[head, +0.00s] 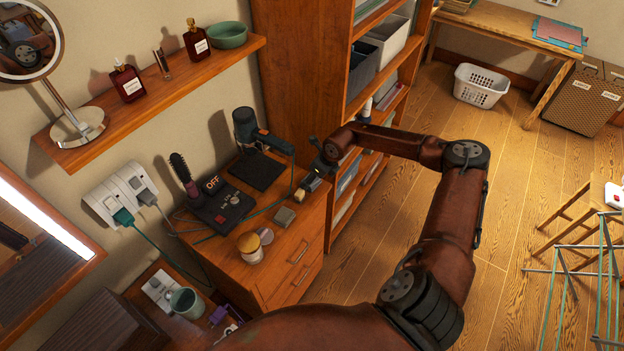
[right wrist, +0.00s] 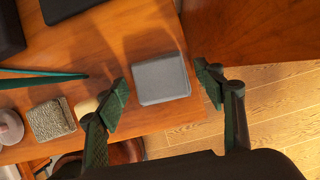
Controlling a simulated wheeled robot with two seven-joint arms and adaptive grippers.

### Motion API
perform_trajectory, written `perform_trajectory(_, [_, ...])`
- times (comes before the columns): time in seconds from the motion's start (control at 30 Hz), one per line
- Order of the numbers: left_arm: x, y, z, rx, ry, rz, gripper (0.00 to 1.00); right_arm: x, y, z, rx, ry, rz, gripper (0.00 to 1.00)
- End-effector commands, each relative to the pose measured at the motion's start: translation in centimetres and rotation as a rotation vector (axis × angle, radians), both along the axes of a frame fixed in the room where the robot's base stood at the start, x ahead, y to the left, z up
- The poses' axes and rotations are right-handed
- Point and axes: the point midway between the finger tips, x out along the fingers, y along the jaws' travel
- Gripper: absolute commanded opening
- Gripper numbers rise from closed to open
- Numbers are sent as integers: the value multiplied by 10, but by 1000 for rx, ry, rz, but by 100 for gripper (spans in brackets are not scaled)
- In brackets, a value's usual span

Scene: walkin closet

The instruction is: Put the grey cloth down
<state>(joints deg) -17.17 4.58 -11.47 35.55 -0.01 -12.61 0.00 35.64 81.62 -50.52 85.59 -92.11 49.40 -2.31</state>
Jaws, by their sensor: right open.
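The grey cloth (right wrist: 160,78) is a small folded block in the right wrist view, at the edge of the wooden dresser top (right wrist: 110,40). My right gripper (right wrist: 163,86) is open, with one finger on each side of the cloth and a gap visible at both sides. The cloth appears to lie on the wood, though its underside is hidden. In the head view my right gripper (head: 312,182) is over the dresser's far right corner and mostly hides the cloth. My left gripper is not in view.
A textured box (head: 284,217), jars (head: 250,250), a black styling station (head: 222,208) and a hair dryer (head: 262,135) share the dresser top. Green cables run across it. A tall wooden shelf unit (head: 297,60) stands right beside it. The floor (head: 400,220) to the right is open.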

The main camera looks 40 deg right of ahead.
Motion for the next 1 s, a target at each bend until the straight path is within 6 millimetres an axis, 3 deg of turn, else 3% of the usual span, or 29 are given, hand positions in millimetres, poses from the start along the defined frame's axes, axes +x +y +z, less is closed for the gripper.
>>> perform_trajectory(0.53, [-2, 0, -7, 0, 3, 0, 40, -20, -9, 69, -2, -1, -1, 63])
perform_trajectory(1.0, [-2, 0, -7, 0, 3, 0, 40, -23, -9, 76, 0, 0, 1, 63])
